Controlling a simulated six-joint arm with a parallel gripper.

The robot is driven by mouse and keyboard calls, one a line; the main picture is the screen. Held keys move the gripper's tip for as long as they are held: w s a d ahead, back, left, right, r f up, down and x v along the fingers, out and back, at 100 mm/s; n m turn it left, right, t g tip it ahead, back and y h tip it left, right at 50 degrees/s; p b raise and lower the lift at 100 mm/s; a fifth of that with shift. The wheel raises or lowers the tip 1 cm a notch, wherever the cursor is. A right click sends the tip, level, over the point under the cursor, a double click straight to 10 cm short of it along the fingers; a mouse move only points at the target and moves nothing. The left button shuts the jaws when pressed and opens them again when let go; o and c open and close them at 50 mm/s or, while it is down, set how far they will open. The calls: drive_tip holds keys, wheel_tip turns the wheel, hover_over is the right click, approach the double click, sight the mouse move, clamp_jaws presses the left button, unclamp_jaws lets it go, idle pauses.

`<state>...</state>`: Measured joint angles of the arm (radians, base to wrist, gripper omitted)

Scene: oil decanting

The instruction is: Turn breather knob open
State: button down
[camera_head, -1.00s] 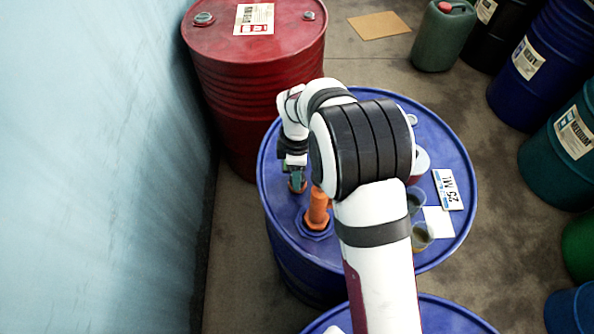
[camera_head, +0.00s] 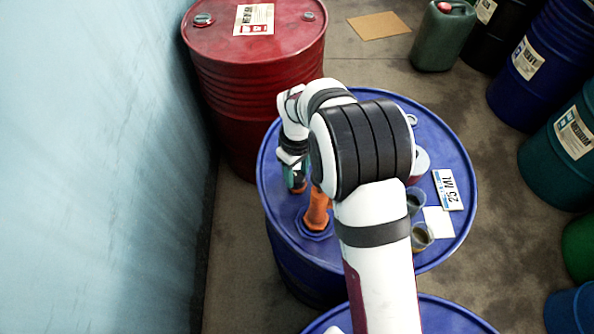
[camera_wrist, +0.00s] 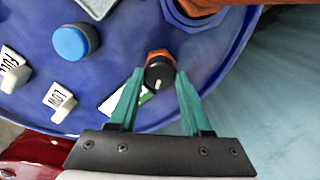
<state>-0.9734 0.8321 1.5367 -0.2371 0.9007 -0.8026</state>
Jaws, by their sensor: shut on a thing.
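The breather knob (camera_wrist: 158,75) is a small black round knob with a white mark, on an orange base on top of the blue drum (camera_head: 275,225). In the wrist view my gripper (camera_wrist: 159,76) has its two green fingers on either side of the knob, shut on it. The white mark points toward the gripper's palm. In the head view my gripper (camera_head: 297,187) is low at the drum's left side, and the knob is mostly hidden by the fingers.
An orange fitting (camera_head: 317,212) stands close to my gripper on the drum top. Cups (camera_head: 421,237) and a "25 ML" card (camera_head: 448,190) lie to the right. The wrist view shows a blue cap (camera_wrist: 71,42) and a "LOW" tag (camera_wrist: 62,101). A red drum (camera_head: 255,80) stands behind.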

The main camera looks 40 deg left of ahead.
sight(297, 177)
idle(0.4)
drive_tip(key=shift+c, duration=1.7)
unclamp_jaws()
wheel_tip(297, 177, up, 16)
drive_tip(key=shift+f, duration=0.1)
